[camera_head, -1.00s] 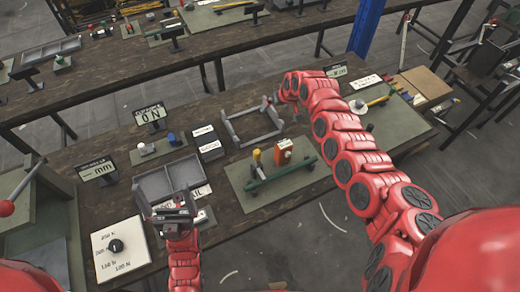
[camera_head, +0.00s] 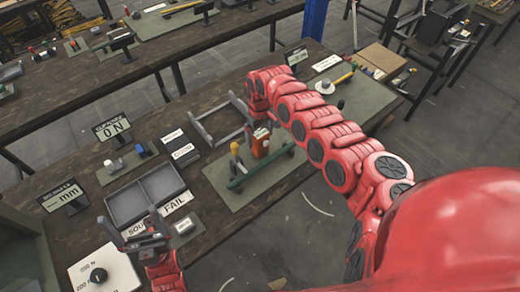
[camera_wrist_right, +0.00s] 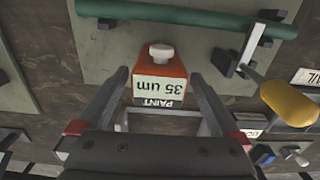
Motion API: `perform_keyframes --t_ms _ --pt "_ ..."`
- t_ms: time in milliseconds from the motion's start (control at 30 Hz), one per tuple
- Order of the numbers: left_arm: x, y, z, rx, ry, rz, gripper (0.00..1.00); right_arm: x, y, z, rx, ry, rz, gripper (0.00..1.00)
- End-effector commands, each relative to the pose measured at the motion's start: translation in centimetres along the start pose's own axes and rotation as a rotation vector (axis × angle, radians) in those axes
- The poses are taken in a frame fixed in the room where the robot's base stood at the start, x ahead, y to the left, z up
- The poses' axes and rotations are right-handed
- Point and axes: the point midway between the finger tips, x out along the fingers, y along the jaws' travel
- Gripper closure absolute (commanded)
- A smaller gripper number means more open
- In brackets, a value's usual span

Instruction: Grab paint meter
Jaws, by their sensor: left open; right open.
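The paint meter (camera_head: 261,146) is a small orange block with a white label, standing on a green-grey mat (camera_head: 240,197) beside a green bar. In the right wrist view the paint meter (camera_wrist_right: 161,77) shows a white knob and upside-down labels "35 um" and "PAINT". My right gripper (camera_wrist_right: 158,82) is open, its two fingers to either side of the meter in that view; contact cannot be told. In the head view my right arm hides most of this gripper. My left gripper (camera_head: 133,226) is open and empty, over the front of the grey two-part tray.
The green bar (camera_head: 262,168) and a yellow-topped post (camera_head: 235,150) stand close to the meter. A grey frame (camera_head: 220,122) lies behind it.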

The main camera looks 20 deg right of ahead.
Motion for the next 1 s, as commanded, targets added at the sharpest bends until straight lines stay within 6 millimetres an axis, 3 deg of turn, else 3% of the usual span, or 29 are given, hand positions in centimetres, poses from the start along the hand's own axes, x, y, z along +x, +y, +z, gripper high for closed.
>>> perform_keyframes --t_ms 167,433,700,1000 --pt "-1.1 0.1 0.2 0.000 0.001 0.000 0.00 1.4 0.0 0.0 0.000 0.001 0.001 0.00" --pt "-4.6 0.2 0.8 0.000 0.000 0.000 0.00 5.5 0.1 0.1 0.000 0.002 0.002 0.00" --pt "-4.5 0.2 0.8 0.000 0.001 0.000 0.00 5.5 0.1 0.1 0.000 0.002 0.001 0.00" --pt "-4.5 0.2 0.8 0.000 0.001 0.000 0.00 5.5 0.1 0.1 0.000 0.001 0.001 0.52"
